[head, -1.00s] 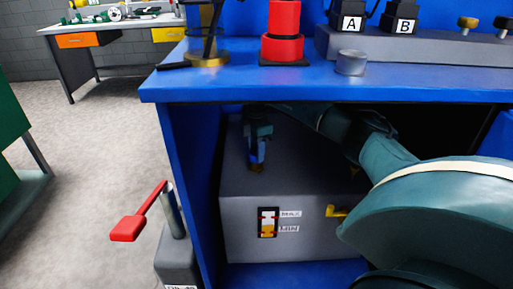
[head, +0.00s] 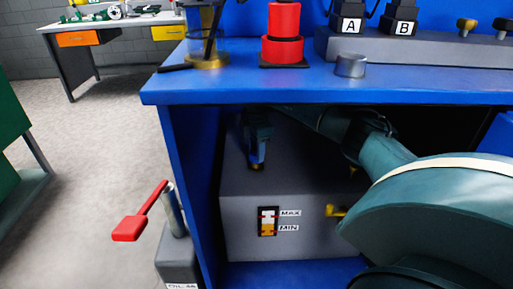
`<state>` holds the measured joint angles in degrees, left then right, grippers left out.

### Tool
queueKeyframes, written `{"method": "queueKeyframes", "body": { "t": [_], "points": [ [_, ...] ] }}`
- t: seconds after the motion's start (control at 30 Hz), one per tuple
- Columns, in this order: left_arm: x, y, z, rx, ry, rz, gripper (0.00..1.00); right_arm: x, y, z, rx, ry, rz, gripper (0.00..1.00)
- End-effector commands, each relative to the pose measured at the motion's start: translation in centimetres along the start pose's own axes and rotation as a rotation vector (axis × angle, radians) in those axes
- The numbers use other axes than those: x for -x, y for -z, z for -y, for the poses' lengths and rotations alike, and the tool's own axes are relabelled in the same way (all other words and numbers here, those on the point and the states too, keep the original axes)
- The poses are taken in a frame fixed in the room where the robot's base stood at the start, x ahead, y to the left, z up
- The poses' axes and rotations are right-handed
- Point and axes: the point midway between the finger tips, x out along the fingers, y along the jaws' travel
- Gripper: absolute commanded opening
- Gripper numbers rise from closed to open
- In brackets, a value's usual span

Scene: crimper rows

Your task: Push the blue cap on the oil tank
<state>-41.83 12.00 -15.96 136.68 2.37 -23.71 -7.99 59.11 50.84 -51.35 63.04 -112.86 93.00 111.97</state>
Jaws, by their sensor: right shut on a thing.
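The oil tank (head: 290,191) is a grey box on the low shelf inside the blue bench. Its front has a level gauge (head: 268,221) marked MAX and MIN and a yellow tap (head: 336,211). My right arm reaches in from the right under the bench top. My right gripper (head: 257,157) points down at the left part of the tank's top. It is shut on the blue cap (head: 257,150), which shows as a small blue strip between the dark fingers. The fingers hide most of the cap. My left gripper is not in view.
The blue bench top (head: 230,84) lies close above my right arm, and the bench's side wall (head: 188,160) stands left of the tank. A grey post with a red lever (head: 131,228) stands outside on the left. Red cylinders (head: 283,35) stand on top.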

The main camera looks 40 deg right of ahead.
Motion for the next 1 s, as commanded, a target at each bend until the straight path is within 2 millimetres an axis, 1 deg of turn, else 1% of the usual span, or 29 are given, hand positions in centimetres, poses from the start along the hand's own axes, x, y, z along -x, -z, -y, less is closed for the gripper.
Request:
{"method": "queueKeyframes", "body": {
  "t": [0.43,1.0],
  "points": [
    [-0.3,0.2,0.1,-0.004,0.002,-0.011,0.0,-1.2,0.0,0.0,0.001,0.0,0.001,0.17],
    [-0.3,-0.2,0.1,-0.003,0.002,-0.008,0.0,-2.6,0.0,0.0,0.0,0.001,0.001,0.17]
  ]
}}
